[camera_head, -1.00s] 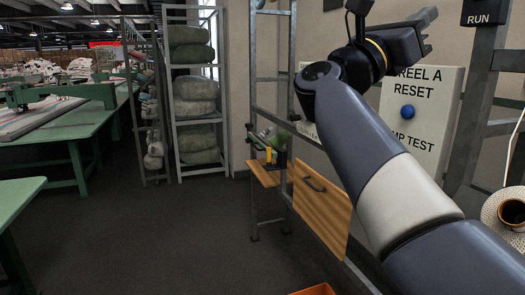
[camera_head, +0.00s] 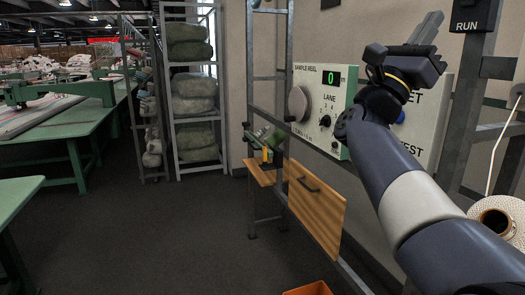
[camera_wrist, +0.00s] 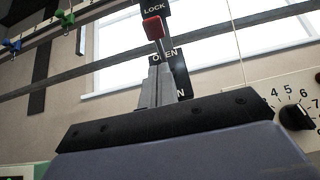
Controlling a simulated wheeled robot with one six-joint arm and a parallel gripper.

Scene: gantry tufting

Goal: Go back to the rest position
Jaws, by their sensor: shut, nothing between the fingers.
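My gripper (camera_head: 428,27) is raised at the upper right in the head view, in front of the right-hand control panel (camera_head: 428,105), and partly covers it. In the wrist view my gripper (camera_wrist: 160,66) points up with its two grey fingers shut together and nothing between them. A red-tipped lever (camera_wrist: 153,28) shows just beyond the fingertips, between the labels LOCK and OPEN. I cannot tell how far it is from the fingers.
A SAMPLE REEL panel (camera_head: 320,105) with a green 0 display and a lane dial stands left of my arm. A wooden drawer front (camera_head: 316,208) is below it. A yarn cone (camera_head: 510,208) is at the right edge. The dark floor (camera_head: 140,240) at left is clear.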

